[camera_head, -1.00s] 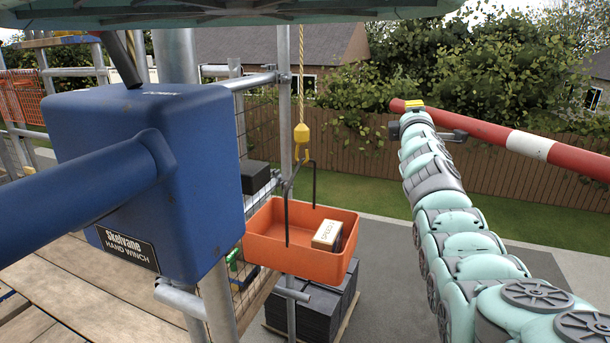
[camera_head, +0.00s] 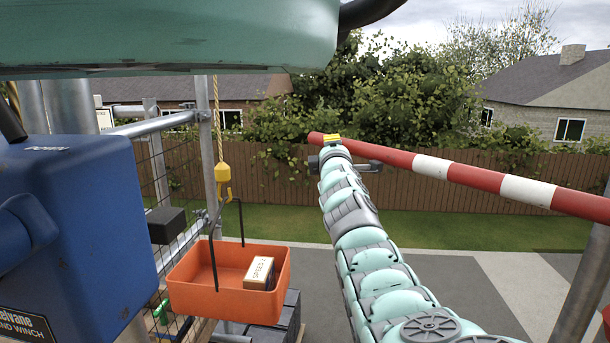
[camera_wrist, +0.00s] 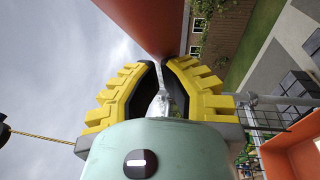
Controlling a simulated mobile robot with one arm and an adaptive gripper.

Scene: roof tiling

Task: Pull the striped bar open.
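The red and white striped bar (camera_head: 455,175) runs from its red left end near the middle of the head view down to the right edge. My gripper (camera_head: 331,143), with yellow fingers, is at the bar's left end. In the wrist view the red bar (camera_wrist: 150,22) passes just above the fingertips of my gripper (camera_wrist: 161,62). The ribbed yellow fingers curve inward with a narrow gap at their tips. The bar looks very close to or touching them. Whether they grip it is unclear.
An orange tray (camera_head: 200,293) with a small box (camera_head: 260,273) hangs from a yellow hook (camera_head: 223,178) on a rope. The blue hand winch (camera_head: 80,220) stands at left. A metal post (camera_head: 582,285) is at lower right, and a wooden fence (camera_head: 430,192) lies beyond.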

